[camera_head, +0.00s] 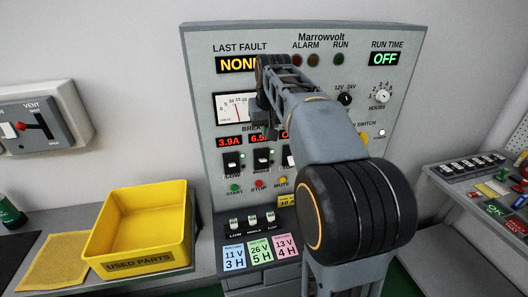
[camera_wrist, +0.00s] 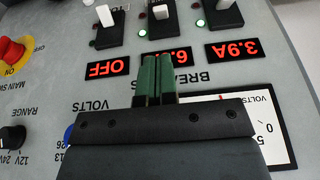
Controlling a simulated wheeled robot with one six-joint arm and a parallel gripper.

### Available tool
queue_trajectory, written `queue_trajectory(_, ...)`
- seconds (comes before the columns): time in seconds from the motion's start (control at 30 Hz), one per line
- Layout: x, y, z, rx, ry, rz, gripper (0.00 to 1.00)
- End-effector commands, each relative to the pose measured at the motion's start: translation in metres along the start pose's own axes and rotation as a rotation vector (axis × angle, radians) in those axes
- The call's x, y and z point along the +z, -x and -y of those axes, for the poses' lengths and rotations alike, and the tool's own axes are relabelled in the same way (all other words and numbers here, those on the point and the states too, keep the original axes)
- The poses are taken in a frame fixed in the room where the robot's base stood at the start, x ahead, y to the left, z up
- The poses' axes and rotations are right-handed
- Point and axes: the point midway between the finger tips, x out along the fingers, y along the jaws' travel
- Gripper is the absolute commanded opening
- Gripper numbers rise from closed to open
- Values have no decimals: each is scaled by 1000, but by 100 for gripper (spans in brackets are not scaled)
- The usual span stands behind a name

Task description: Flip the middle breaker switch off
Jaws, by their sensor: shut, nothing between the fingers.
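The middle breaker (camera_head: 262,159) is a black block with a white lever on the grey Marrowvolt panel, under a red readout starting with 6. In the head view my arm hides part of the panel and the fingertips are hard to make out.
The low breaker (camera_head: 231,163) reads 3.9A. The top breaker's lever (camera_wrist: 106,16) is close beside the middle one, and its readout (camera_wrist: 107,68) says OFF. A red main switch knob (camera_wrist: 11,50) is at the left. A yellow bin (camera_head: 101,239) stands left of the panel.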

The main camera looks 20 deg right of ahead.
Motion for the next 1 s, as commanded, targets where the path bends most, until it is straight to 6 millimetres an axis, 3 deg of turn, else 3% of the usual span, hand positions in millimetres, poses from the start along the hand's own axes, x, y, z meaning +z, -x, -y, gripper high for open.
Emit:
queue_trajectory(0.27,0,-9,0,0,0,0,0)
queue_trajectory(0.7,1,-75,0,0,0,2,0)
queue_trajectory(1.0,0,-98,0,0,0,0,0)
